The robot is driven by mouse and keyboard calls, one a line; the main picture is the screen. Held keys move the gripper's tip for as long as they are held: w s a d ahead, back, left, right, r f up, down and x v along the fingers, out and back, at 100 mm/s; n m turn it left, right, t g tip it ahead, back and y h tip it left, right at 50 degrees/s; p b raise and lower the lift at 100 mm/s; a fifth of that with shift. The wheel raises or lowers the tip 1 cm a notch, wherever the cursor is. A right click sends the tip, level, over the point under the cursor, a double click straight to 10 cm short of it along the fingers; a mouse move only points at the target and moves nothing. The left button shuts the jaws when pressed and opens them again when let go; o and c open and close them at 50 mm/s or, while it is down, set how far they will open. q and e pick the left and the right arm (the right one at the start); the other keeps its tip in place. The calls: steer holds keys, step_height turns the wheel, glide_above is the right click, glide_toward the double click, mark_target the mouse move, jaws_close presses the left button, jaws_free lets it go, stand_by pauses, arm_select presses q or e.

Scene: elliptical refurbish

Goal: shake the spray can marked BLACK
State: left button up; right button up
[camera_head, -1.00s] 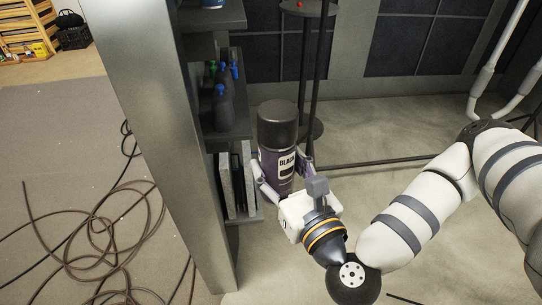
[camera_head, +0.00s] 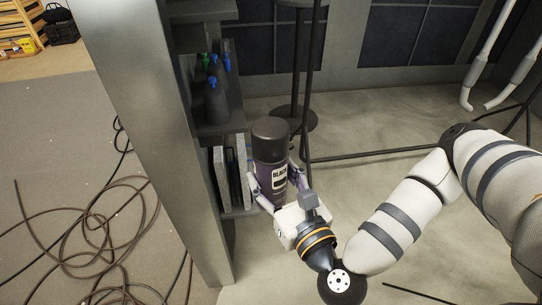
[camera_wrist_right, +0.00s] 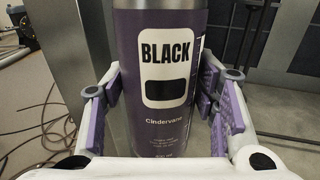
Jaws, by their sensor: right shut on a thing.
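The spray can marked BLACK (camera_head: 270,150) has a dark cap and a purple body with a white label. The can is held nearly upright, tilted slightly, in front of the shelf. In the right wrist view the can (camera_wrist_right: 165,85) fills the middle between the purple finger pads, and its label faces the camera. The can's lower end is hidden by the gripper. My left gripper is not in view.
A metal shelf post (camera_head: 150,130) stands close at the left. Shelves behind it hold dark bottles with blue and green caps (camera_head: 216,100) and upright grey panels (camera_head: 228,175). A thin black stand (camera_head: 308,90) rises behind the can. Cables (camera_head: 95,215) lie on the floor at left.

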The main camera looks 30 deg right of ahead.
mark_target(279, 167)
step_height(279, 167, up, 6)
steer(key=shift+f, duration=0.25)
step_height(279, 167, down, 9)
steer(key=shift+f, duration=0.1)
step_height(279, 167, up, 9)
steer(key=shift+r, duration=0.2)
steer(key=shift+s+f, duration=0.1)
steer(key=shift+f, duration=0.05)
